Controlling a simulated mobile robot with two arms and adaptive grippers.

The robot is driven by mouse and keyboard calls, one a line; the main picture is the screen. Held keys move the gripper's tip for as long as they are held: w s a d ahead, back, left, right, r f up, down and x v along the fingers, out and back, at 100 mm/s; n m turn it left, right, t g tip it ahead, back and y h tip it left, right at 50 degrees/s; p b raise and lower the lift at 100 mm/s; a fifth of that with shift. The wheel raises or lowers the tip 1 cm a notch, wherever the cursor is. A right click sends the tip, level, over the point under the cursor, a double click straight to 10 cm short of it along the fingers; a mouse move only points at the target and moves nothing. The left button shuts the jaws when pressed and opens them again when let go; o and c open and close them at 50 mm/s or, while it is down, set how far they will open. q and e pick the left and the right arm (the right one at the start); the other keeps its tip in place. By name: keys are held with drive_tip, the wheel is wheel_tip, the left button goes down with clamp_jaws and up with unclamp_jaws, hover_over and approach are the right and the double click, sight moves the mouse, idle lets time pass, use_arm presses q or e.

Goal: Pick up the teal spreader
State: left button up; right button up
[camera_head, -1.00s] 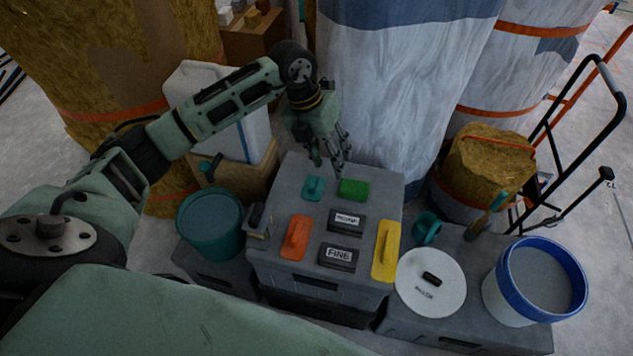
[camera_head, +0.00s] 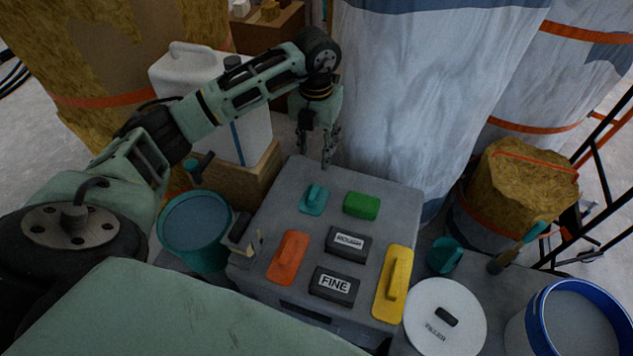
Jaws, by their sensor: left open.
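The teal spreader (camera_head: 314,200) is a small flat piece with a raised handle. It lies on the top of the grey box (camera_head: 283,212), near its back left. My left gripper (camera_head: 315,160) is open and empty, pointing down. It hangs above the back edge of the box, just behind the teal spreader in the picture and apart from it. My right gripper is not in view.
Beside the teal spreader is a green block (camera_head: 361,205). An orange float (camera_head: 288,257), dark ROUGH (camera_head: 348,243) and FINE (camera_head: 333,286) blocks and a yellow float (camera_head: 393,285) share the box top. A teal bucket (camera_head: 195,230) stands left; a white lid (camera_head: 445,317) lies right.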

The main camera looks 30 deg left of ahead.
use_arm(q)
drive_tip(key=b, duration=0.8)
hover_over(314, 192)
drive_tip(key=f, duration=0.9)
drive_tip(key=shift+d+f, duration=0.25)
drive_tip(key=shift+d, duration=0.1)
drive_tip(key=shift+f+b, duration=0.5)
drive_tip(key=shift+f, duration=0.35)
drive_tip(key=f, duration=0.7)
drive_tip(key=shift+a+b, duration=0.3)
drive_tip(key=shift+b, duration=0.1)
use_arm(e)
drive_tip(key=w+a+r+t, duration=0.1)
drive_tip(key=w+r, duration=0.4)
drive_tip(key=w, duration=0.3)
use_arm(q)
clamp_jaws()
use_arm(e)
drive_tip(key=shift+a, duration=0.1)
